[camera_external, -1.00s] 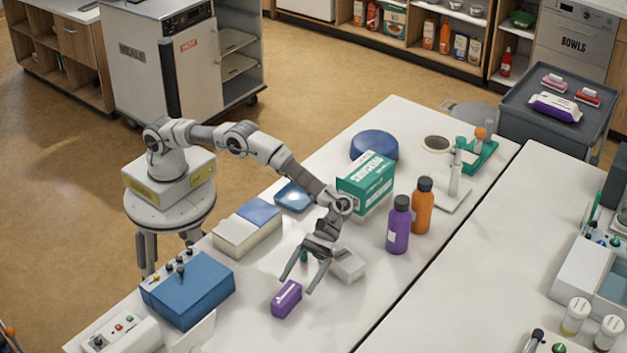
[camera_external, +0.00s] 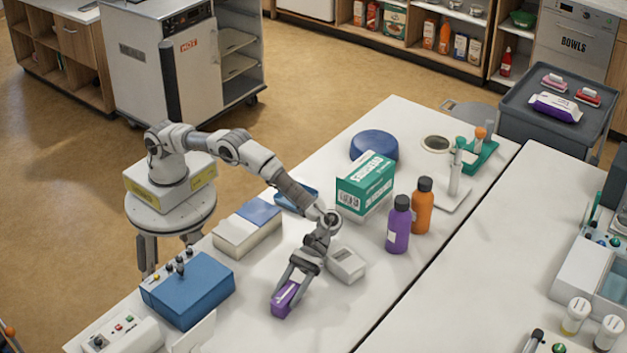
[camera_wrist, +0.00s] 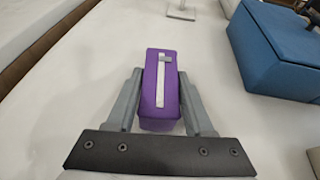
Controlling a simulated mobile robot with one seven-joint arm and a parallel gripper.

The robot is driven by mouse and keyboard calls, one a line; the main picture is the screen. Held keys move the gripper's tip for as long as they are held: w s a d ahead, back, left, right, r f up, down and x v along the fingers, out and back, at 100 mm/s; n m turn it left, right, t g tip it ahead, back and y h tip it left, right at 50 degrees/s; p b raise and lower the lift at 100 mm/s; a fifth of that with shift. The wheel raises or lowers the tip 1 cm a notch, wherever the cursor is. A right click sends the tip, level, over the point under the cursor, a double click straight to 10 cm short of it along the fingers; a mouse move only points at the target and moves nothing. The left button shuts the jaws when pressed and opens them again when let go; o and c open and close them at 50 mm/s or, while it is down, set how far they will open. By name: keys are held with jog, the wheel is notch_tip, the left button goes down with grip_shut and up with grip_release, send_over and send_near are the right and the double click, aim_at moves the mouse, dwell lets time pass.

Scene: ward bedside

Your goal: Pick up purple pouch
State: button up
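The purple pouch (camera_external: 285,297) lies on the white table, near its front edge in the external view. It has a pale strip on top. In the wrist view the pouch (camera_wrist: 160,90) is upright between the two grey fingers, its long side pointing away from me. My gripper (camera_external: 288,290) is lowered over it, with one finger on each side. In the wrist view my gripper (camera_wrist: 160,95) has its fingers very close along the pouch's sides. Whether they press on it is unclear. The pouch appears to rest on the table.
A white box (camera_external: 346,265) stands just right of my gripper. A blue box (camera_external: 190,290) is to the left, also in the wrist view (camera_wrist: 270,50). A purple bottle (camera_external: 398,227), an orange bottle (camera_external: 422,208) and a green-and-white carton (camera_external: 365,187) stand further back. Bare table surrounds the pouch.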

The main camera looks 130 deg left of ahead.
grip_shut()
jog(key=shift+r, duration=0.1)
